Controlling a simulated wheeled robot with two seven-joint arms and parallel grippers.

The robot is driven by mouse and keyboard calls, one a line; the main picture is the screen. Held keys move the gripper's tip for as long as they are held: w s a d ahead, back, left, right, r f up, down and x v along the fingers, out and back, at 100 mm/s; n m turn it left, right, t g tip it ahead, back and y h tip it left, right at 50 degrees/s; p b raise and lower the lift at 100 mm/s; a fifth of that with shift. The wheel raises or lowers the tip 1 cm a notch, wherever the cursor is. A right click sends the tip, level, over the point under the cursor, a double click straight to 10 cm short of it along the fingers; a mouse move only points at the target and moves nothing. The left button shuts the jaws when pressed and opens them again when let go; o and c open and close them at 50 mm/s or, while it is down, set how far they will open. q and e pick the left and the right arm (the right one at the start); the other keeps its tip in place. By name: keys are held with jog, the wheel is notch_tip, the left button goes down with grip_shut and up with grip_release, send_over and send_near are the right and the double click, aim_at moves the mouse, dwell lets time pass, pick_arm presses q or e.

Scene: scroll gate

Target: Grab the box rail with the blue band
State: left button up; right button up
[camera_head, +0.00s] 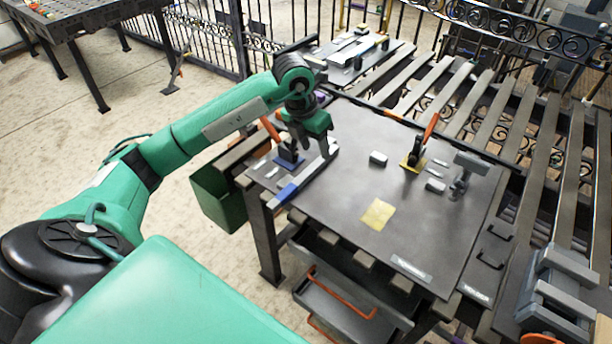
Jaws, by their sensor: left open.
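The box rail (304,179) is a long grey bar with a blue band (287,192) near its lower left end. It lies slantwise along the left edge of the dark work table (350,225). My left gripper (322,151) comes in from the left, points down and is open over the rail's far end, away from the blue band. Its fingers overlap the rail in the picture; I cannot tell whether they touch it. My right gripper is not in view.
A blue-based clamp (289,160) with an orange handle stands close beside the rail. The table's middle is mostly clear.

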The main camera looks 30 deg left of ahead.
pick_arm(q)
jog(key=a+r+y, duration=0.1)
jog(key=a+y, duration=0.1)
jog(key=a, duration=0.2)
jog(key=p, duration=0.2)
send_over(306, 173)
jog(key=shift+n, duration=0.3)
jog(key=f, duration=0.8)
jog(key=shift+s+a+f, duration=0.15)
jog(key=shift+s, duration=0.25)
jog(key=shift+f+p, duration=0.3)
jog(key=shift+f, duration=0.25)
jog(key=f, duration=0.1)
jog(key=f+p, duration=0.1)
jog(key=f, duration=0.1)
jog(key=shift+w+f, duration=0.2)
jog(key=shift+f, duration=0.45)
jog(key=shift+w+r, duration=0.1)
grip_shut()
